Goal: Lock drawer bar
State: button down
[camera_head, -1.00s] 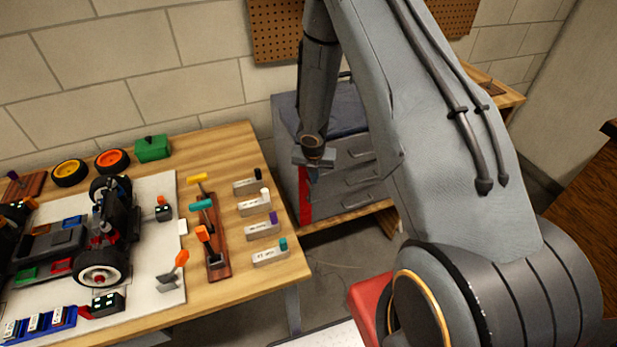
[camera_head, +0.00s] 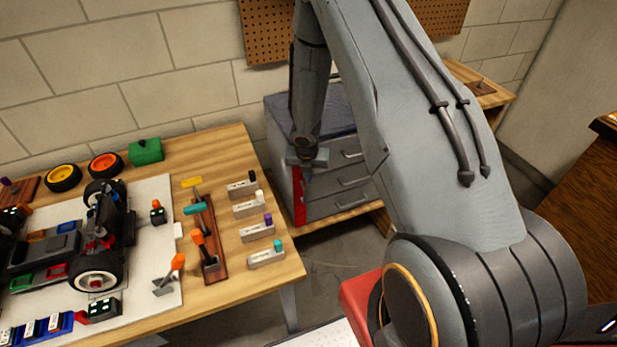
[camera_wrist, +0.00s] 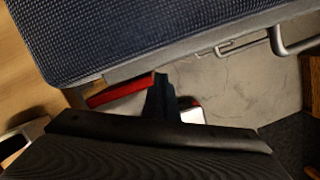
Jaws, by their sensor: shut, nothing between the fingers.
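A red bar (camera_head: 299,198) runs upright along the left edge of the drawer fronts. My gripper (camera_head: 308,177) is shut and empty, pointing down in front of the bar's upper part. In the wrist view, part of the red bar (camera_wrist: 120,91) shows just left of the dark gripper fingers (camera_wrist: 160,100). I cannot tell whether the fingers touch it. My gripper's body hides the lower part of that view.
The cabinet has a dark blue padded top (camera_wrist: 150,35). A drawer handle (camera_wrist: 285,42) sticks out at the wrist view's upper right. The wooden workbench (camera_head: 225,300) holds a model car (camera_head: 70,240), tools and labelled blocks. A red object (camera_head: 358,300) is near my arm base.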

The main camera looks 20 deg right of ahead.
jog(key=d+p+v, duration=0.1)
jog(key=p+v, duration=0.6)
jog(key=v, duration=0.3)
jog(key=shift+s+d+p, duration=0.15)
jog(key=shift+p, duration=0.2)
dwell(0.3)
jog(key=s+a+r+m+b, duration=0.2)
jog(key=s+r+m+b, duration=0.45)
jog(key=r+m, duration=0.65)
jog(key=s+a+r+m+b, duration=0.1)
jog(key=s+a+m+b, duration=0.1)
jog(key=s+m, duration=0.5)
jog(key=s+a+r+m+g+y+b, duration=0.1)
jog(key=s+a+r+m+b, duration=0.1)
jog(key=s+m, duration=0.6)
jog(key=shift+s+a+m+b, duration=0.3)
jog(key=shift+a+m+b, duration=0.3)
jog(key=shift+m, duration=0.6)
